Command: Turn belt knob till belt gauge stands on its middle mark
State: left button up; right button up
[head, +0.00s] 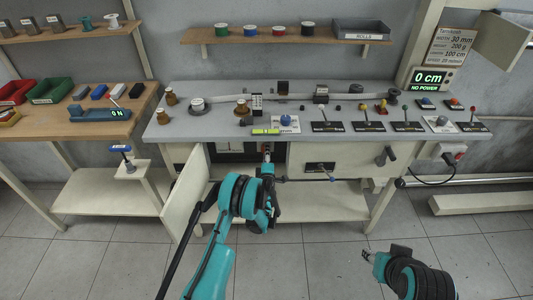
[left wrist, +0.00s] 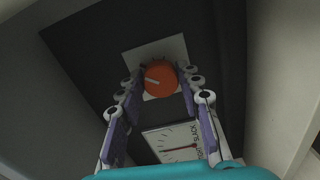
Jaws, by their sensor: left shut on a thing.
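The belt knob is a round orange knob (left wrist: 160,79) with a white pointer line, on a pale square plate inside the dark cabinet. My left gripper (left wrist: 162,84) is shut on it, with a finger on each side, in the left wrist view. The belt gauge (left wrist: 172,139) is a white dial below the knob, turned sideways in this view. Its red needle points left, roughly toward the middle of the tick arc; the exact mark is too small to tell. In the head view, my left gripper (head: 267,157) reaches into the open cabinet. My right gripper (head: 369,256) is over the floor, its opening unclear.
The cabinet door (head: 187,187) stands open left of my left arm. The workbench top (head: 215,122) above carries spools, switches and levers. A small stand (head: 128,168) is at left. The floor in front is clear.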

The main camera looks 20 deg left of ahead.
pick_arm(q)
jog(key=o, duration=1.2)
jog(key=shift+w, duration=0.1)
jog(key=shift+c, duration=0.2)
jog(key=shift+n, duration=0.3)
